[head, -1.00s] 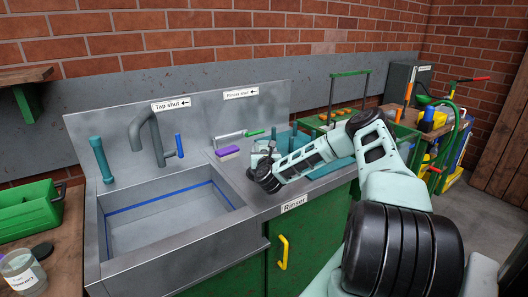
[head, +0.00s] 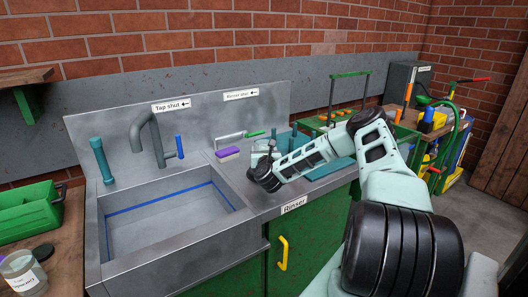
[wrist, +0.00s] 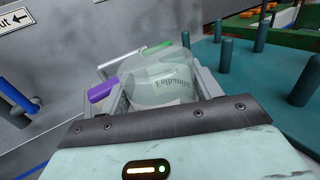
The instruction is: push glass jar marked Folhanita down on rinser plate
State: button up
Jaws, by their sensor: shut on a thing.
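In the wrist view my gripper (wrist: 160,98) is shut on a clear glass jar (wrist: 155,72), with one finger on each side of it. In the head view my gripper (head: 262,160) is low over the counter right of the sink, by the Rinser sign (head: 294,204). My wrist hides most of the jar there. The rinser plate is hidden behind the gripper and jar, so I cannot tell whether the jar touches it.
The sink (head: 115,262) with its tap (head: 150,135) lies left of my gripper. A purple brush (head: 227,154) lies behind it. A teal pegged rack (wrist: 265,125) stands close on the right. Another labelled jar (head: 22,272) and a green box (head: 28,213) are far left.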

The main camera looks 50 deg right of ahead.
jog(key=shift+r+p, duration=1.35)
jog(key=shift+r, duration=1.8)
jog(key=shift+f, duration=0.1)
